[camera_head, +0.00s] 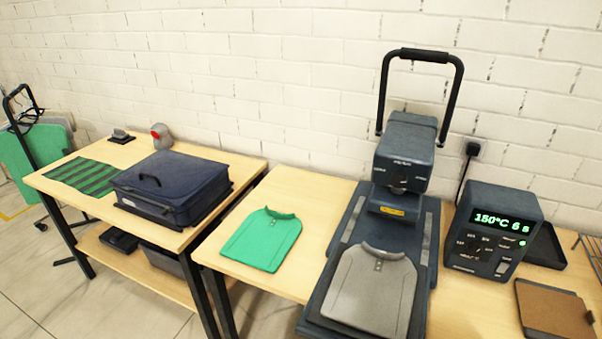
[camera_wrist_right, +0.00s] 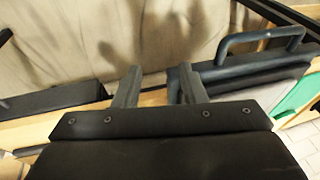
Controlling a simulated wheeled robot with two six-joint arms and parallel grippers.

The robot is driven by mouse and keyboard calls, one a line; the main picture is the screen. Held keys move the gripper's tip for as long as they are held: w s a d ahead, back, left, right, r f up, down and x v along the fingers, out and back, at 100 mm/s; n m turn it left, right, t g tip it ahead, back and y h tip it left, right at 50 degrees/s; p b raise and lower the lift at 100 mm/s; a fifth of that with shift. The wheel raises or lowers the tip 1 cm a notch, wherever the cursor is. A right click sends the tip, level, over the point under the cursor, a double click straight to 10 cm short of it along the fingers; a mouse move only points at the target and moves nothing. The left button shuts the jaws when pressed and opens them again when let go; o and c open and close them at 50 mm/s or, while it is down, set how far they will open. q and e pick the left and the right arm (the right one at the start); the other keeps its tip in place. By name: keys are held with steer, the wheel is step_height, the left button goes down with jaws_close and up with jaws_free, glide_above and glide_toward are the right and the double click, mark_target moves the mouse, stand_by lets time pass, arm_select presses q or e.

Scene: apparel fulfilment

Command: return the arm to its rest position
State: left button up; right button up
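My right gripper (camera_wrist_right: 157,83) shows in the right wrist view. Its two grey fingers stand apart with nothing between them, so it is open and empty. A wooden edge and a pale surface show behind the fingers. No arm or gripper of mine shows in the head view. My left gripper is in neither view, so its state is hidden.
The right table holds a heat press (camera_head: 403,150) with a grey garment (camera_head: 372,290), a green garment (camera_head: 262,240), a control box (camera_head: 492,232) reading 150°C 6 s, and a brown clipboard (camera_head: 553,310). The left table holds a dark blue case (camera_head: 172,185) and a striped green cloth (camera_head: 85,176).

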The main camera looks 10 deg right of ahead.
steer(key=s+r+n+h, duration=0.1)
steer(key=s+n+h, duration=0.2)
steer(key=s+n, duration=0.45)
step_height(320, 180, down, 27)
steer(key=s+d+m+g+y+b, duration=0.1)
steer(key=s+d+m, duration=0.1)
steer(key=s+a+f+g+b, duration=0.1)
steer(key=s+f, duration=1.3)
steer(key=f, duration=0.1)
steer(key=shift+a+f, duration=0.25)
steer(key=shift+a, duration=0.05)
steer(key=shift+s, duration=0.1)
